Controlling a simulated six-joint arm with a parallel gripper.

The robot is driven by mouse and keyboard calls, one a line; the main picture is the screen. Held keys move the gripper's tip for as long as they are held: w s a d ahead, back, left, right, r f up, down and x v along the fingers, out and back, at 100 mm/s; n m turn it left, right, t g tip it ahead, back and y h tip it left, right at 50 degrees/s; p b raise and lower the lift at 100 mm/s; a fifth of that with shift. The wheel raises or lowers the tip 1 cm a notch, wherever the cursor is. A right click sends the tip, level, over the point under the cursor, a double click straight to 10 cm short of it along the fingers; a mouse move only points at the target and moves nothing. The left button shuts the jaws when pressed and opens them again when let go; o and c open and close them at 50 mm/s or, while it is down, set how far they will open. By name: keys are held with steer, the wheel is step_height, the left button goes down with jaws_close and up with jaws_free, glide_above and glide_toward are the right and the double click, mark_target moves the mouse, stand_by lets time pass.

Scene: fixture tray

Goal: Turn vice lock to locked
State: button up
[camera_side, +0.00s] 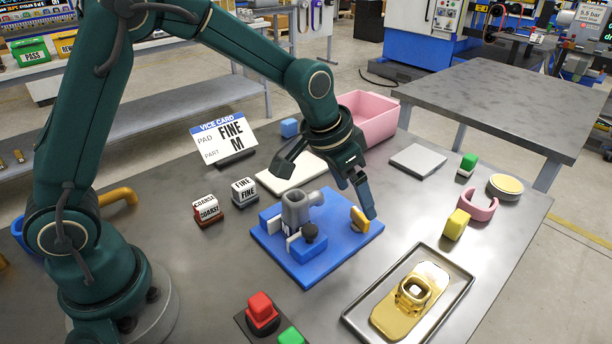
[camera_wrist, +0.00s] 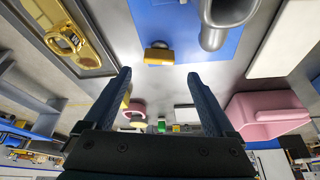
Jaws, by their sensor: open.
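The vice stands on a blue base plate (camera_side: 345,248), with blue jaws around a grey pipe-shaped part (camera_side: 296,210) and a black round knob (camera_side: 310,232) in front. A yellow lock piece (camera_side: 359,220) sits at the plate's right side; in the wrist view the yellow piece (camera_wrist: 158,55) is at the plate's edge, ahead of my fingertips. I cannot tell whether it is locked. My gripper (camera_side: 322,194) is open and empty above the plate, one finger close to the yellow piece in the side view. Its two fingers also show in the wrist view (camera_wrist: 158,74).
A card (camera_side: 222,138) reads FINE, M. FINE (camera_side: 244,191) and COARSE (camera_side: 207,208) blocks stand left. A pink bin (camera_side: 370,118) is behind. A metal tray (camera_side: 448,302) with a gold part (camera_side: 389,316) lies front right. Red (camera_side: 261,309) and green (camera_side: 291,336) buttons are in front.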

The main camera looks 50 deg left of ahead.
mark_target(360, 214)
steer(key=shift+s+f, duration=0.15)
steer(key=shift+s, duration=0.05)
steer(key=shift+x, duration=2.4)
steer(key=c, duration=1.4)
steer(key=shift+d+n+y, duration=0.15)
steer(key=shift+n+y, duration=0.45)
steer(key=shift+n, duration=0.9)
steer(key=o, duration=1.4)
